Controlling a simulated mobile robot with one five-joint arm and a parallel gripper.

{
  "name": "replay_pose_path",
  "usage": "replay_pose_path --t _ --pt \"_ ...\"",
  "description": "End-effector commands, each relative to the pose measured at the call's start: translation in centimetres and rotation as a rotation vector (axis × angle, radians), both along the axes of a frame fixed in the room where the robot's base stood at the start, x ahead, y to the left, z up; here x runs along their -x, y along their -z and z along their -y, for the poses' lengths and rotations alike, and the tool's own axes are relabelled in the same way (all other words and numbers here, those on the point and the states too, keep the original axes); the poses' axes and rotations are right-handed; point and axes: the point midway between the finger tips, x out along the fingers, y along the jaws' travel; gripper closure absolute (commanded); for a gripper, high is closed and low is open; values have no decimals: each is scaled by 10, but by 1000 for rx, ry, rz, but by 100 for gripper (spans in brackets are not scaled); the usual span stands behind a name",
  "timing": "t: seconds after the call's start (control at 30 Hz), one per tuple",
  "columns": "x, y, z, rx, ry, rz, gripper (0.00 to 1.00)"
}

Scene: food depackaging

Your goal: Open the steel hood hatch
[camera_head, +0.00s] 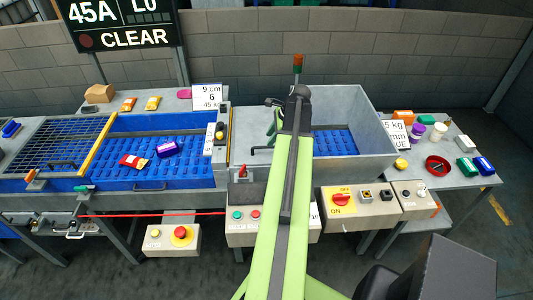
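The steel hood (362,168) is a grey box over the line, right of the blue belt. Blue perforated floor (335,142) shows inside it, right of my arm. A dark bar handle (261,150) shows at its left part. My green and black arm crosses the middle of the hood and hides much of it, so I cannot tell the hatch's exact edges or how far it stands open. My gripper (274,120) is at the arm's far end, above the hood's left part, near the handle but seemingly apart from it. Its fingers are too small and overlapped to read.
Blue belt (115,150) at left carries a red packet (133,161) and a purple packet (167,148). Control boxes with a red emergency button (181,233) and a red-yellow switch (341,199) line the front. A side table (463,181) at right holds several small items.

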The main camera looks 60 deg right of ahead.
Motion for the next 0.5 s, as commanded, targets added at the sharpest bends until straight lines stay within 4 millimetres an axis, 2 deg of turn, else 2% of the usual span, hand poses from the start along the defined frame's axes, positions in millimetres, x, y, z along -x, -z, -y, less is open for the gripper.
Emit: replay_pose_path --t 0.03,0.2,0.5 --pt "-5 20 -1 1 -2 0 66" --pt "-17 43 -3 0 -1 0 66" --pt "-23 50 -4 0 0 0 66"
